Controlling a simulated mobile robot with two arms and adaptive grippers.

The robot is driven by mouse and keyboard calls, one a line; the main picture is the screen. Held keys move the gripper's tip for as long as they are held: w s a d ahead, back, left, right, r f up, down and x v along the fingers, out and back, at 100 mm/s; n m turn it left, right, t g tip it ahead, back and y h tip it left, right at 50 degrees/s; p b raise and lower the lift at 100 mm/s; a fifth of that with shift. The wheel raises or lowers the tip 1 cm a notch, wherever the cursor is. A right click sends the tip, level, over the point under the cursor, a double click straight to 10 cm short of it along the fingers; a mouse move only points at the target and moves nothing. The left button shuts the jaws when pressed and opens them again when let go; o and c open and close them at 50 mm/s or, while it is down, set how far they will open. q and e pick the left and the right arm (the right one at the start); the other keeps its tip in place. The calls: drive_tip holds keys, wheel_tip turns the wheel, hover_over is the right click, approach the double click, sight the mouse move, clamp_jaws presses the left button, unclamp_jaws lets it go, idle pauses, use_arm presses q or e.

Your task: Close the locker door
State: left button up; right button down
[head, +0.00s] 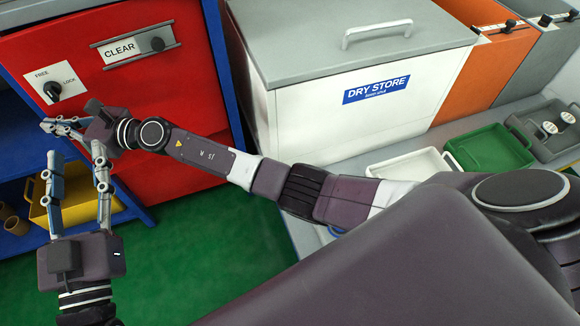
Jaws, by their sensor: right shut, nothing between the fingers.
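The red locker door (155,95) fills the upper left of the head view, with blue frame edges beside it. It carries a dark knob (52,90) on a FREE/LOCK plate and a slider marked CLEAR (133,47). I cannot tell whether the door is fully closed. My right gripper (50,126) is shut and empty, in front of the door's lower left part, just below the knob. Contact with the door cannot be told. My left gripper (76,154) is below it, open and empty, its fingers pointing up the picture. My grippers and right arm hide part of the door.
A blue shelf (15,190) with a yellow bin (80,209) stands at the left. A white DRY STORE chest (340,125) is right of the door. An orange bin (490,65), white tray (410,165) and green tray (495,146) lie further right. Green floor (170,260) is clear.

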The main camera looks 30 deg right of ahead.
use_arm(q)
drive_tip(key=shift+s+r+t, duration=0.25)
drive_tip(key=shift+r+t, duration=0.15)
drive_tip(key=shift+r, duration=0.4)
